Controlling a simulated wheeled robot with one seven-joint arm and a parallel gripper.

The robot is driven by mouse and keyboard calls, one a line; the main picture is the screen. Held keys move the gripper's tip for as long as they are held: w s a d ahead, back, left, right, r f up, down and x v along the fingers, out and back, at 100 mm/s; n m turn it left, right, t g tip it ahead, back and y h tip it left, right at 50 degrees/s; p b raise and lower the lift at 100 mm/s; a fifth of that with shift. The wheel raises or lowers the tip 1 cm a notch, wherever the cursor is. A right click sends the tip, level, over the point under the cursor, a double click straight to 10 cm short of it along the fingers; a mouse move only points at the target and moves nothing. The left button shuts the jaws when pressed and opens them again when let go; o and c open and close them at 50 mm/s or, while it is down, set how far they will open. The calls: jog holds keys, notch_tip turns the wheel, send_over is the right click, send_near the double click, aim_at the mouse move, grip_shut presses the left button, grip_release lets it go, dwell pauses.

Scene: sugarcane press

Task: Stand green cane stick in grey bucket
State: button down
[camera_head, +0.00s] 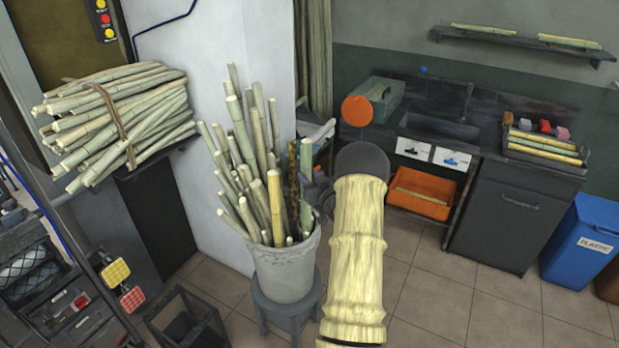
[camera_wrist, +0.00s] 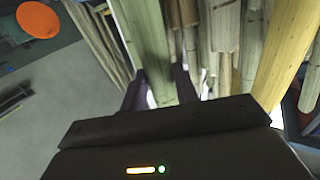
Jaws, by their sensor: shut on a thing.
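The grey bucket (camera_head: 284,275) stands on a dark stool and is packed with upright and leaning cane sticks. My gripper (camera_head: 318,182) is at the right side of the bundle, above the bucket's rim, and partly hidden by my arm. In the wrist view, my gripper (camera_wrist: 158,90) is shut on a pale green cane stick (camera_wrist: 146,45), with one finger on each side. The green stick also shows in the head view (camera_head: 306,160), nearly upright at the bundle's right edge. Its lower part runs down to the bucket's mouth; I cannot tell how deep it reaches.
A thick yellow cane (camera_head: 275,205) and a dark mottled cane (camera_head: 293,175) stand close to the left of the green stick. A cane bundle (camera_head: 120,115) lies on a shelf at left. An orange crate (camera_head: 422,208) sits under the sink counter.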

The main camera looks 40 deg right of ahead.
jog(key=shift+f+b, duration=0.75)
jog(key=shift+f, duration=0.25)
jog(key=shift+c, duration=2.1)
grip_release()
jog(key=shift+f, duration=0.1)
jog(key=s+a, duration=0.1)
jog(key=s, duration=0.6)
jog(key=shift+b, duration=0.45)
jog(key=shift+w+a, duration=0.1)
jog(key=shift+a, duration=0.05)
